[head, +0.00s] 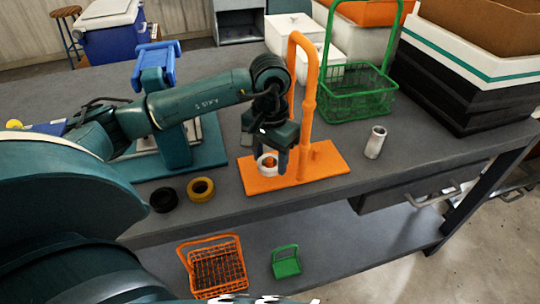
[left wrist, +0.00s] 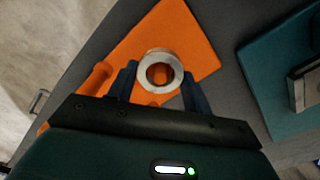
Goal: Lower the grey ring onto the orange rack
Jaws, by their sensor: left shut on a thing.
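The grey ring (head: 262,158), pale and whitish, is held between the two fingers of my left gripper (head: 273,160). The left wrist view shows the ring (left wrist: 148,76) upright between the dark fingertips, with orange visible through its hole. The orange rack (head: 329,165) is a flat plate with a tall hooked post on the bench. The gripper and ring are over the left part of its plate, left of the post. I cannot tell whether the ring touches the rack. Part of the rack is hidden behind the gripper. My right gripper is not in view.
A black ring (head: 163,200) and a yellow ring (head: 201,189) lie left of the rack. A pale cylinder (head: 375,142) stands to its right. A green basket (head: 356,104) stands behind. Black stacked crates (head: 455,85) fill the right.

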